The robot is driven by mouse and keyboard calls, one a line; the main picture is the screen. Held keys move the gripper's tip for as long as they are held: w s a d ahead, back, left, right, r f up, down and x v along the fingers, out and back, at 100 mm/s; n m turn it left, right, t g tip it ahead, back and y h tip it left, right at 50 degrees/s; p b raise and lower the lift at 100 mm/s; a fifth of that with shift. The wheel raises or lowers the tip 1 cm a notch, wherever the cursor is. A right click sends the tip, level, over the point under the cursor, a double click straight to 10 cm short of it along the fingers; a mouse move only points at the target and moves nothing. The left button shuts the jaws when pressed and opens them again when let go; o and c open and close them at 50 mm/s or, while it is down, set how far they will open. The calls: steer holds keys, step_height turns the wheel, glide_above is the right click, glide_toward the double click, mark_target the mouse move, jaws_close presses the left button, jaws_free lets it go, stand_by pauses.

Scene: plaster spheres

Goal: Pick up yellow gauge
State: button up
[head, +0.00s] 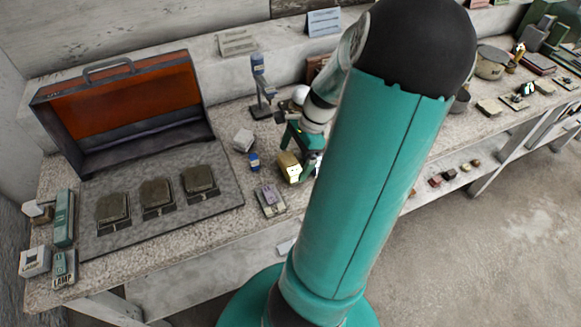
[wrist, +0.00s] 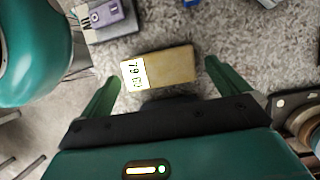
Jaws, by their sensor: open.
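The yellow gauge (wrist: 170,67) is a small yellow block with a lit display of dark digits on one end. In the wrist view it lies on the speckled tabletop between my gripper's spread green fingers. My gripper (wrist: 160,82) is open, with a gap on each side of the gauge, and is not closed on it. In the head view the yellow gauge (head: 287,165) sits near the front edge of the bench, left of my teal arm. My gripper (head: 297,160) is right at it there, and part of the gauge is hidden behind the green fingers.
A purple device on a grey base (head: 270,199) lies just left of the gauge, near the bench edge. A small blue object (head: 254,161) and a white cube (head: 243,139) stand close by. An open orange-lined case (head: 125,110) and a grey mat with dark blocks fill the left.

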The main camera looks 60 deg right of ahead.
mark_target(292, 162)
steer(key=x, duration=0.3)
steer(key=shift+f, duration=0.2)
steer(key=c, duration=1)
steer(key=shift+r, duration=0.1)
steer(key=shift+r, duration=0.4)
step_height(292, 162, up, 2)
steer(key=shift+r, duration=0.2)
steer(key=s+a+r, duration=0.5)
steer(key=s+r, duration=0.1)
steer(key=s, duration=0.1)
steer(key=s+a+r, duration=0.3)
steer(key=s, duration=0.1)
steer(key=shift+a+r, duration=0.35)
